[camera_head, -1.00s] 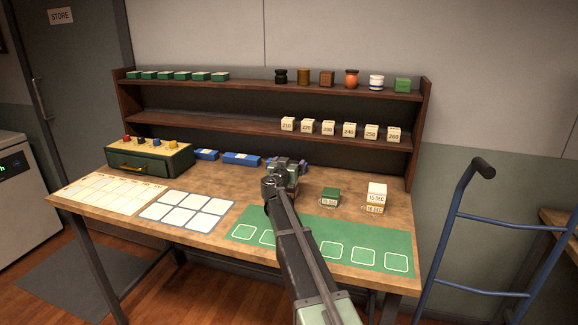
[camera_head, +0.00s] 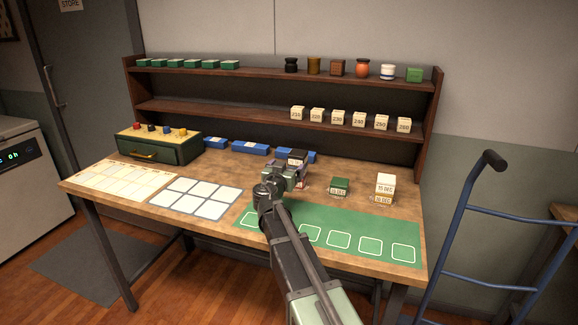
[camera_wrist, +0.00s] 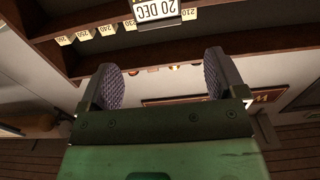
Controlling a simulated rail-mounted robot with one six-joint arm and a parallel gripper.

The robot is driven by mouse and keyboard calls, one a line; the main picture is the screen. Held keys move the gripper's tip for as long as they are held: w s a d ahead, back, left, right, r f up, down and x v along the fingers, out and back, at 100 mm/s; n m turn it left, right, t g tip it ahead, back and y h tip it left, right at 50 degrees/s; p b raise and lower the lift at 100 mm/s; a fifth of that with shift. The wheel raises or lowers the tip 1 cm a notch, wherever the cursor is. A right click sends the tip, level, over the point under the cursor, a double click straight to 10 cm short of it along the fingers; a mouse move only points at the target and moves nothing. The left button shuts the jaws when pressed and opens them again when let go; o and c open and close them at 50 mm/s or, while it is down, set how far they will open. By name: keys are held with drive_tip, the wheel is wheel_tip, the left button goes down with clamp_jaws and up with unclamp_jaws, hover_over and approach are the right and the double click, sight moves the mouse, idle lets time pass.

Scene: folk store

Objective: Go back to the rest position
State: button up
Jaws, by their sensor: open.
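My gripper (camera_head: 290,176) is over the table's back middle, above and behind the green mat (camera_head: 350,233). In the wrist view its two padded fingers (camera_wrist: 162,80) stand wide apart with nothing between them. A dark block (camera_head: 297,157) with a white face shows just behind my gripper, partly hidden by it. The wrist view shows a "20 DEC" label (camera_wrist: 156,9) at the top edge, beyond the fingers; I cannot tell whether it is on that block.
A green block (camera_head: 340,186) and a white block (camera_head: 385,183) with date tags stand to the right. Blue boxes (camera_head: 249,148) lie behind. The two-tier shelf (camera_head: 200,112) holds jars and numbered blocks. A blue hand truck (camera_head: 466,200) stands right of the table.

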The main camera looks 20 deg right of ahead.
drive_tip(key=s+a+f+g+y+p, duration=0.1)
drive_tip(key=s+g+p, duration=0.1)
drive_tip(key=s, duration=0.3)
drive_tip(key=s+a+f+n+g+y+p, duration=0.1)
drive_tip(key=s+g+p, duration=0.2)
drive_tip(key=s, duration=0.3)
drive_tip(key=s+a+f+g+y+p, duration=0.1)
drive_tip(key=s+a+f+g+p, duration=0.1)
drive_tip(key=s, duration=0.4)
drive_tip(key=shift+g+y+p, duration=0.3)
drive_tip(key=shift+g+y, duration=0.1)
drive_tip(key=shift+g, duration=0.3)
drive_tip(key=s+a+f+n+g+y+p, duration=0.2)
drive_tip(key=s+a+n+g+y, duration=0.3)
drive_tip(key=s+a, duration=0.7)
drive_tip(key=s+n+y+p, duration=0.1)
drive_tip(key=s+n+y, duration=0.1)
drive_tip(key=y, duration=0.1)
drive_tip(key=shift+s+a+f, duration=0.15)
drive_tip(key=shift+s+a, duration=0.15)
drive_tip(key=shift+a, duration=0.05)
